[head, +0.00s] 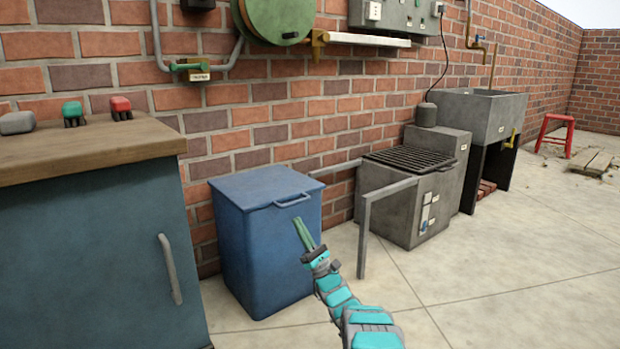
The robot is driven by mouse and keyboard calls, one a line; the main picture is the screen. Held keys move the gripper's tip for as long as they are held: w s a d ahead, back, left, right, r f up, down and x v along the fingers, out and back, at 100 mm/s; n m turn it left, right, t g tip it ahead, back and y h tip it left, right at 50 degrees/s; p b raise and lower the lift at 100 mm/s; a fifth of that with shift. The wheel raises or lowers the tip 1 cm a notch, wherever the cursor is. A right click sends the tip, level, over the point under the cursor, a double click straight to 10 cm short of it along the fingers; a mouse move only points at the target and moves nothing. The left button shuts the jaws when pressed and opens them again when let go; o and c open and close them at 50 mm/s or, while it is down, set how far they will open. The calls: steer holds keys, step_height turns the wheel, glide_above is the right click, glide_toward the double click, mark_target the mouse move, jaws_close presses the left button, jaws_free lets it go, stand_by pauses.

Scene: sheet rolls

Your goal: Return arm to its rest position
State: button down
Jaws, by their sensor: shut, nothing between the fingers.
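My arm, in teal and grey segments, reaches up from the bottom of the head view, right of centre. My gripper (303,234) is at its upper end, with two slim green fingers close together. It is shut and holds nothing. In the picture the fingertips lie over the right front part of the blue lidded bin (262,240), below its lid handle. I cannot tell whether they touch the bin.
A blue cabinet (90,260) with a wooden top stands at the left. A grey metal rail (363,235) and a grey grated unit (405,200) stand right of the bin. A stone sink (480,115) and red stool (558,132) are farther back.

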steer(key=s+a+r+n+g, duration=1.05)
steer(key=s+a+g, duration=0.25)
steer(key=a+g, duration=0.15)
steer(key=s+a+n+g+h, duration=0.1)
steer(key=s+n+g+h, duration=0.5)
steer(key=s, duration=1.4)
steer(key=s+d+f+n+h, duration=0.1)
steer(key=s+d+f+h, duration=0.35)
steer(key=s, duration=0.45)
steer(key=s+d+f+n+h, duration=0.25)
steer(key=s+d+h, duration=0.2)
steer(key=s, duration=0.35)
steer(key=s+d+f+n+t+h, duration=0.1)
steer(key=s+d+f+h, duration=0.2)
steer(key=s+d, duration=0.35)
steer(key=s+d+f+n+h, duration=0.1)
steer(key=s+d+f+h, duration=0.15)
steer(key=d, duration=0.65)
steer(key=s+d+f+n+t+h, duration=0.1)
steer(key=s+d+f+h, duration=0.15)
steer(key=s+d, duration=0.4)
step_height(320, 180, up, 16)
steer(key=w+d+p, duration=0.1)
steer(key=d+p, duration=0.1)
steer(key=p, duration=1.3)
steer(key=shift+d+f+h, duration=0.25)
steer(key=shift+h, duration=0.15)
